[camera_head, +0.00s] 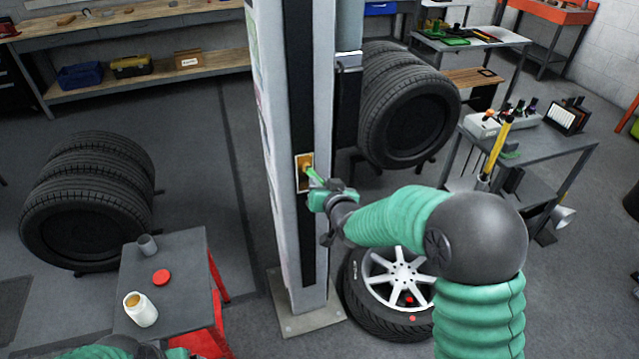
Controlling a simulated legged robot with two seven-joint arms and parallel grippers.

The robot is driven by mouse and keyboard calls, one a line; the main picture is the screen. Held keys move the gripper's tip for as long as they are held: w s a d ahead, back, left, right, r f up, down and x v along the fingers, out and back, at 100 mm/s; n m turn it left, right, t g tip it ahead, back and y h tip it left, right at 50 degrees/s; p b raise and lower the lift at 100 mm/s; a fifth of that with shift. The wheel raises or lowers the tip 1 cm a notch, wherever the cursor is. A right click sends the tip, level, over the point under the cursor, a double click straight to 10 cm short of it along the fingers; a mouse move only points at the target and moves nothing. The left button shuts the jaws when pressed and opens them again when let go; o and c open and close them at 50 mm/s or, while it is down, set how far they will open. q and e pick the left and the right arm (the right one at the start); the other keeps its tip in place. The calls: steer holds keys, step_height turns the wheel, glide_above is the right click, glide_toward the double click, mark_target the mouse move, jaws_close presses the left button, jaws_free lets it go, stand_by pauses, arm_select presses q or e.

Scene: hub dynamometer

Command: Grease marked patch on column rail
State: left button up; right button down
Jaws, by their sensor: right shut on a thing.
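The column (323,240) stands upright in the middle, with a dark rail (303,80) on its face. A yellow-framed marked patch (302,184) sits on the rail. My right gripper (319,190) is shut on a thin green-handled tool (312,174), whose tip is at the patch; I cannot tell whether it touches. The tool's head is too small to make out. A white open jar (140,310) with yellowish-brown content stands on a grey-topped cart. A red lid (161,277) lies behind it. My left gripper (178,353) is partly cut off at the bottom edge, apart from the jar.
The cart (185,262) also holds a grey cup (147,245). Tires (85,215) stand at left, and more tires (408,115) are behind the column. A wheel (385,290) lies by the column base. A tool table (545,145) is at right.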

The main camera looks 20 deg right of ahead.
step_height(320, 180, down, 8)
steer(key=b, duration=0.6)
steer(key=shift+r, duration=0.25)
step_height(320, 180, down, 3)
steer(key=b, duration=0.3)
steer(key=shift+f, duration=0.1)
steer(key=s, duration=0.6)
steer(key=shift+b, duration=0.45)
steer(key=shift+d, duration=0.1)
